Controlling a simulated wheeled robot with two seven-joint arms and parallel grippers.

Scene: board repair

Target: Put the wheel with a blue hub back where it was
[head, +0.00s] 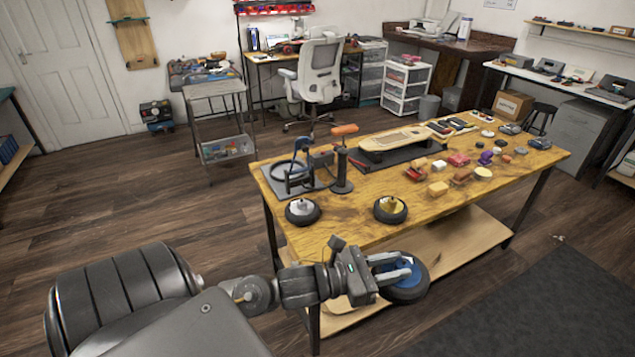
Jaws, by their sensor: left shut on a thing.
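The wheel with a blue hub (407,282) has a black tyre and is held in my left gripper (394,267). The gripper's fingers are shut on it, in front of the table's near edge and apart from the tabletop in the picture. Two similar wheels lie on the wooden table (350,226): one with a white hub (302,211) at the near left, and one with a yellow hub (390,209) to its right. Part of the blue-hub wheel is hidden by the fingers. My right gripper is not in view.
A skateboard deck (405,137) lies on a dark mat at the table's back. A clamp stand with an orange handle (343,150) and a blue-framed tool (293,172) stand at the left. Several small coloured pieces (460,160) cover the right half. Bare wood shows right of the yellow-hub wheel.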

